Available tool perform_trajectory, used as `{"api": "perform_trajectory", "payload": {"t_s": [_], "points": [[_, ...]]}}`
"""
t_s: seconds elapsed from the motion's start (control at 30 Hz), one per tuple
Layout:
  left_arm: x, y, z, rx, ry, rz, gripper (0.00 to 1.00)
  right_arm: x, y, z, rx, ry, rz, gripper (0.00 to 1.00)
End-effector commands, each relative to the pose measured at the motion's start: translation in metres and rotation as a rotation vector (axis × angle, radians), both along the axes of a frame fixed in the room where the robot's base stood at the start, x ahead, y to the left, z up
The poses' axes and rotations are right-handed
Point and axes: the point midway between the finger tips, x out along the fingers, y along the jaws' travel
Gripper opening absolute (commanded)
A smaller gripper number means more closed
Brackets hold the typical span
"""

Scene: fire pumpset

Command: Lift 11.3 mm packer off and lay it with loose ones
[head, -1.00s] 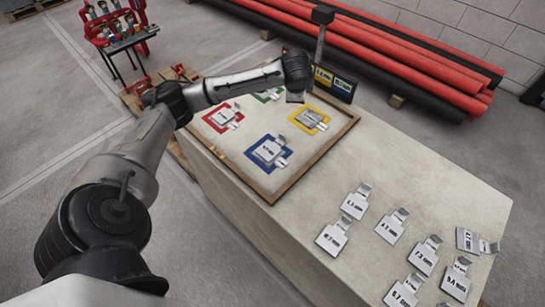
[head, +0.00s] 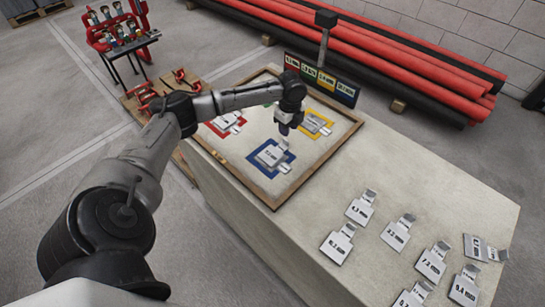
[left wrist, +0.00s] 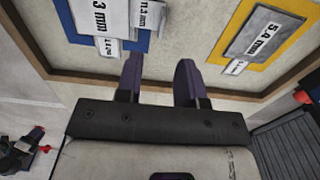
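The packer (head: 270,155) on the blue square (head: 284,175) is a light metal plate with a tab toward the right. In the left wrist view, a tab marked 11.3 mm (left wrist: 148,14) sticks out beside a large plate (left wrist: 98,18), whose visible label ends in "3 mm". A second small tab shows below that plate; its label is unclear. My left gripper (head: 284,128) points down above the tray, near the tab side of the blue square. Its two dark fingers (left wrist: 160,78) are apart with nothing between them. My right gripper is out of view.
The wooden-rimmed tray (head: 313,175) also holds red, green and yellow squares; a 5.4 mm packer (left wrist: 262,35) lies on yellow. Several loose packers (head: 360,208) lie on the near right bench. A coloured sign (head: 322,78) and post stand behind the tray.

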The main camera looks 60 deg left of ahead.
Motion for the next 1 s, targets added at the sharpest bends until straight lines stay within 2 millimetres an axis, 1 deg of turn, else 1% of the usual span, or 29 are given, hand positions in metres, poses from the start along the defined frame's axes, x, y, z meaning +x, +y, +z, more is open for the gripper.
{"api": "perform_trajectory", "payload": {"t_s": [0.03, 0.13, 0.47, 0.57, 0.7, 0.8, 0.9, 1.0], "points": [[0.0, 0.0, -0.01, 0.0, 0.0, 0.0, 0.35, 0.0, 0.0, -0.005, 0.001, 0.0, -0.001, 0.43], [0.0, 0.0, -0.019, 0.0, 0.0, 0.001, 0.35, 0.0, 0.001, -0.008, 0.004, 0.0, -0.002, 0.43], [0.0, 0.0, -0.032, 0.0, -0.001, 0.001, 0.35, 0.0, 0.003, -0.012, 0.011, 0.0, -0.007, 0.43], [0.0, -0.001, -0.042, 0.0, 0.0, 0.001, 0.35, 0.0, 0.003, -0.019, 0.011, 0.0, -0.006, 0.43], [0.001, -0.003, -0.062, 0.0, 0.001, 0.001, 0.35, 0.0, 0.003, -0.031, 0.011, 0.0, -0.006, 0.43], [0.001, -0.003, -0.073, 0.0, 0.0, 0.001, 0.35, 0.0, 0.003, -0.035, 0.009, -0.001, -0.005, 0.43], [0.0, -0.003, -0.079, 0.001, -0.001, 0.001, 0.35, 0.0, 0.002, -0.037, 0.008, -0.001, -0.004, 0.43], [0.001, -0.003, -0.078, 0.001, -0.001, 0.001, 0.35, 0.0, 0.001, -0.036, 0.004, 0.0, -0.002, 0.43]]}}
